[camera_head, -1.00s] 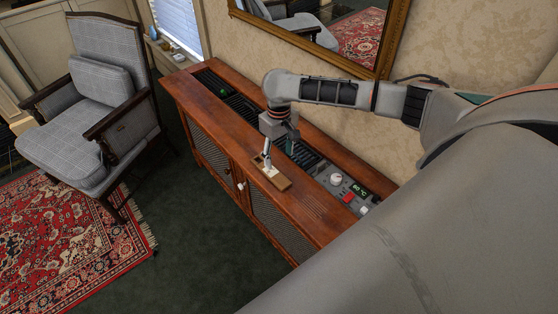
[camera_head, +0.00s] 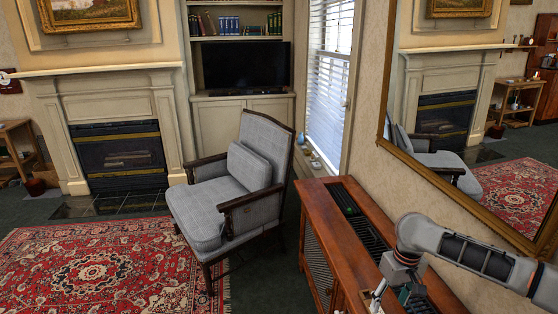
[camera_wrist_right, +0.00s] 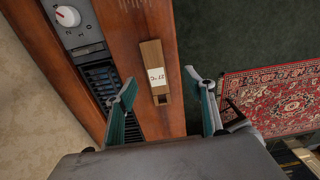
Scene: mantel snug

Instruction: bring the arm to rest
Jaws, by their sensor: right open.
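My right arm (camera_head: 470,250) reaches in from the right over the wooden cabinet. My right gripper (camera_wrist_right: 162,82) is open in the wrist view, with its two teal-lined fingers apart and nothing held between them. A small wooden block with a white label (camera_wrist_right: 157,77) lies on the cabinet top, seen between and beyond the fingers. In the head view the gripper is low in the picture and partly cut off by the bottom edge. My left gripper is not in view.
The wooden cabinet (camera_head: 335,222) has a slatted grille (camera_head: 362,222) and, in the wrist view, a panel with a knob (camera_wrist_right: 67,16). A grey armchair (camera_head: 235,190) stands left of it. A gilt mirror (camera_head: 470,193) hangs on the wall behind the arm. A red rug (camera_head: 100,255) covers the floor.

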